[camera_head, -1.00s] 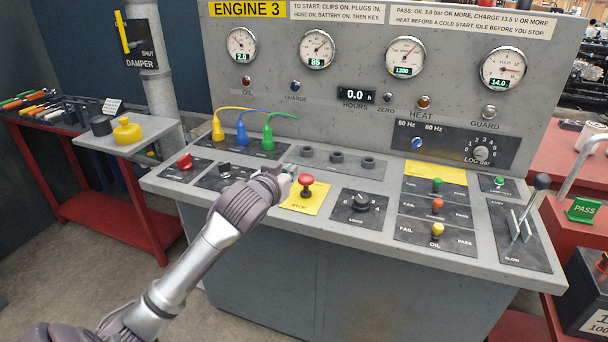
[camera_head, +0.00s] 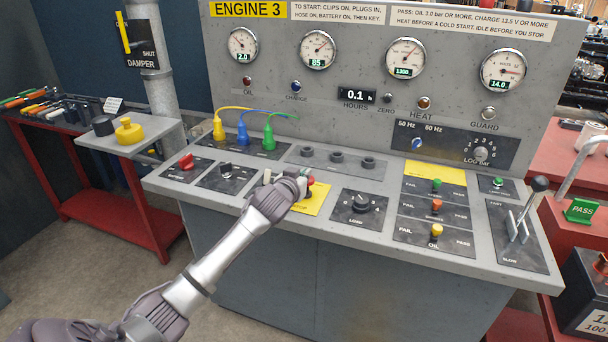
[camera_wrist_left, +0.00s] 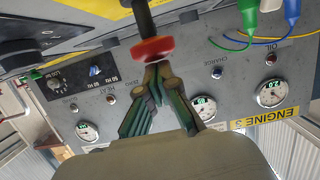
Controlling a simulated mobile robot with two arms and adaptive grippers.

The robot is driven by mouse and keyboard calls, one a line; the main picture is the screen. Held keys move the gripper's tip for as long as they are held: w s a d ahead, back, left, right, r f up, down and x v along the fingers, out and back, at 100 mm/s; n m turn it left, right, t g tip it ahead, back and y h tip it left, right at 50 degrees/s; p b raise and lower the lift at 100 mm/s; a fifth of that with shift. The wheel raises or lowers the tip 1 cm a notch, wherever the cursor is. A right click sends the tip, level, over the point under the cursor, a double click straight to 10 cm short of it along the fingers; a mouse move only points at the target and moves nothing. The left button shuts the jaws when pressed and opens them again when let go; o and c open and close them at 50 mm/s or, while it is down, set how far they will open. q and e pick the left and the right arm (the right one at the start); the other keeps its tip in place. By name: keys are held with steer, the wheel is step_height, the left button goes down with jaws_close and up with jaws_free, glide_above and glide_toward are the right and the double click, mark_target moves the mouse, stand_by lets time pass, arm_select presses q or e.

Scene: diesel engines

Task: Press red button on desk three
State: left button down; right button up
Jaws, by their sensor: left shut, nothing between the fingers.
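The red mushroom button (camera_head: 311,181) stands on a yellow STOP plate (camera_head: 313,202) on the sloped desk of the ENGINE 3 console. My left gripper (camera_head: 303,178) is shut and empty right beside it, and hides part of the button and plate. In the left wrist view the red button (camera_wrist_left: 152,48) sits on its dark stem, just beyond my left fingertips (camera_wrist_left: 158,68). The tips look very close to its rim; I cannot tell whether they touch. My right gripper is not in view.
A red knob (camera_head: 186,161) and a small switch lie left of the button, a LOAD dial (camera_head: 361,203) right. Yellow, blue and green plugs (camera_head: 268,137) stand behind with cables. A lever (camera_head: 538,186) rises at the desk's right end.

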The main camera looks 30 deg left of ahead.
arm_select(q)
step_height(320, 180, down, 3)
steer(key=shift+r+b, duration=0.2)
steer(key=shift+b, duration=0.35)
steer(key=shift+s, duration=0.1)
steer(key=shift+f, duration=0.1)
steer(key=r+p, duration=0.4)
steer(key=shift+w, duration=0.2)
steer(key=b+v, duration=0.1)
steer(key=v, duration=0.9)
steer(key=shift+r, duration=0.25)
steer(key=shift+s, duration=0.15)
